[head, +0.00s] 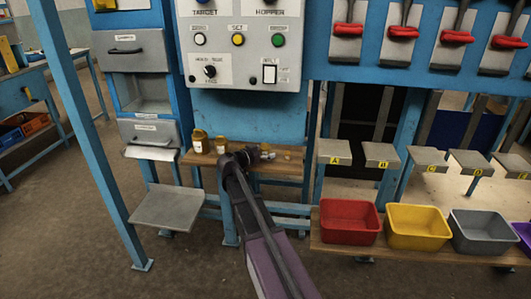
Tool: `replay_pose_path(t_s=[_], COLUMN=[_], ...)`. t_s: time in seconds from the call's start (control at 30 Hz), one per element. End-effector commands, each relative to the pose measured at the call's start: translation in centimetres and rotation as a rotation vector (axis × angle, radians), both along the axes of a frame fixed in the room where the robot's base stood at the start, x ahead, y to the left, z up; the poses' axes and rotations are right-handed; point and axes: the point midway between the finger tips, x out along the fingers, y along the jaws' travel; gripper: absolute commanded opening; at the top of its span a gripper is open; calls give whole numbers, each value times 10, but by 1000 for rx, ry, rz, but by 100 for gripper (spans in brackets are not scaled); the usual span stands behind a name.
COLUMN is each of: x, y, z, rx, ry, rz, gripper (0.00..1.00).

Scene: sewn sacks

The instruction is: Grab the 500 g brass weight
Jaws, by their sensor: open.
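Several brass-coloured weights stand on a small wooden shelf (290,170) under the control panel. A larger brass cylinder (200,142) with a pale label is at the shelf's left end. A slightly smaller brass cylinder (221,145) stands just right of it. Smaller pieces (266,153) lie to the right, close to my gripper. The labels are too small to read, so I cannot tell which is the 500 g weight. My gripper (245,154) is open over the shelf, right of the two cylinders. Its fingers are dark and small, and my arm hides part of the shelf.
A control panel (247,70) with buttons and a knob overhangs the shelf. Red (349,234), yellow (418,242) and grey (485,246) bins stand at right below lettered plates.

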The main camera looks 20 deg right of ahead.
Motion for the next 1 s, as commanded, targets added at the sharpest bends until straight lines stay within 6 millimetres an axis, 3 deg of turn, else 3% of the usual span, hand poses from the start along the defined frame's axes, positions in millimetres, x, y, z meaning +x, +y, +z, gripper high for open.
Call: replay_pose_path(t_s=[0.1,0.43,1.0], x=[0,0,0], y=[0,0,-1], z=[0,0,7], rx=[0,0,-1], ry=[0,0,0], rz=[0,0,-1], gripper=[97,0,0])
